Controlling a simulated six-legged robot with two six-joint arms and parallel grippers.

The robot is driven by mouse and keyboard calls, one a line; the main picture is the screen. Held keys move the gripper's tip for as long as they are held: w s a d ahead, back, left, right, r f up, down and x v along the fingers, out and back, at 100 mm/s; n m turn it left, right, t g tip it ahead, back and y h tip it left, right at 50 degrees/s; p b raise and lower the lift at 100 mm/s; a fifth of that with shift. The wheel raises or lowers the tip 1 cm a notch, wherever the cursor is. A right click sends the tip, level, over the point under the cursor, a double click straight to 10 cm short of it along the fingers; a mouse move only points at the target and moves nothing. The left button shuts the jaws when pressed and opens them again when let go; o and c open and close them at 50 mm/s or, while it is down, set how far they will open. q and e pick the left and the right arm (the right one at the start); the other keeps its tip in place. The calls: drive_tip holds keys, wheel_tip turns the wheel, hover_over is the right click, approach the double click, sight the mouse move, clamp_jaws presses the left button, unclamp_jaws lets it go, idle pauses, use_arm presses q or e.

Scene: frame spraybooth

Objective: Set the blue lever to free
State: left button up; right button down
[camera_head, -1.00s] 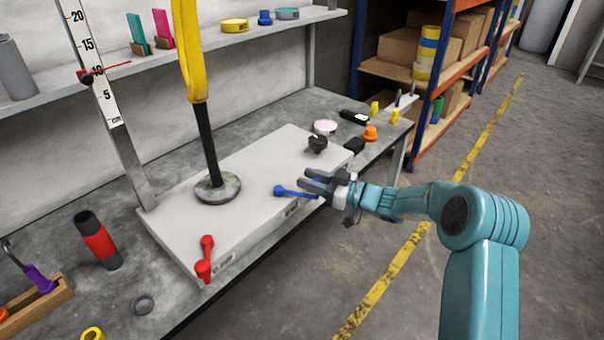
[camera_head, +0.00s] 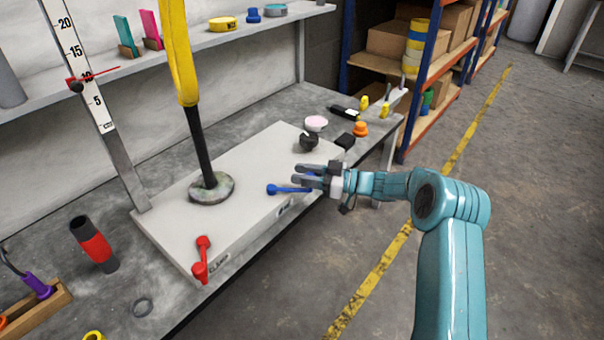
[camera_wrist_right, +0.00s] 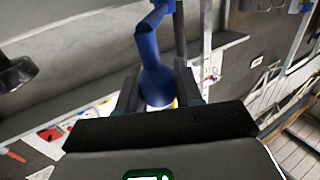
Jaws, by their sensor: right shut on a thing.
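The blue lever (camera_head: 285,189) is near the right front edge of the pale grey panel box (camera_head: 245,220). Its left end and part of its rod show in the head view; its right end is hidden by my right gripper (camera_head: 297,176). In the right wrist view, the blue lever (camera_wrist_right: 156,80) has its rounded blue end between the two fingers of my right gripper (camera_wrist_right: 158,92), which is shut on it. A small label on the box front below the lever is too small to read. My left gripper is not in view.
A red lever (camera_head: 202,257) is at the box's near corner, beside a CLAMP label. A black post on a round base (camera_head: 212,188) stands on the box. A black knob (camera_head: 309,142) lies behind my gripper. The floor (camera_head: 400,290) right of the bench is clear.

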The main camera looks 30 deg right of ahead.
drive_tip(key=shift+w+r, duration=0.15)
drive_tip(key=shift+r, duration=0.05)
drive_tip(key=c, duration=0.8)
unclamp_jaws()
drive_tip(key=shift+f, duration=0.1)
drive_tip(key=p+v, duration=0.2)
drive_tip(key=v, duration=1.4)
drive_tip(key=shift+s+d+p, duration=0.15)
drive_tip(key=shift+s+p, duration=0.05)
drive_tip(key=shift+p, duration=0.1)
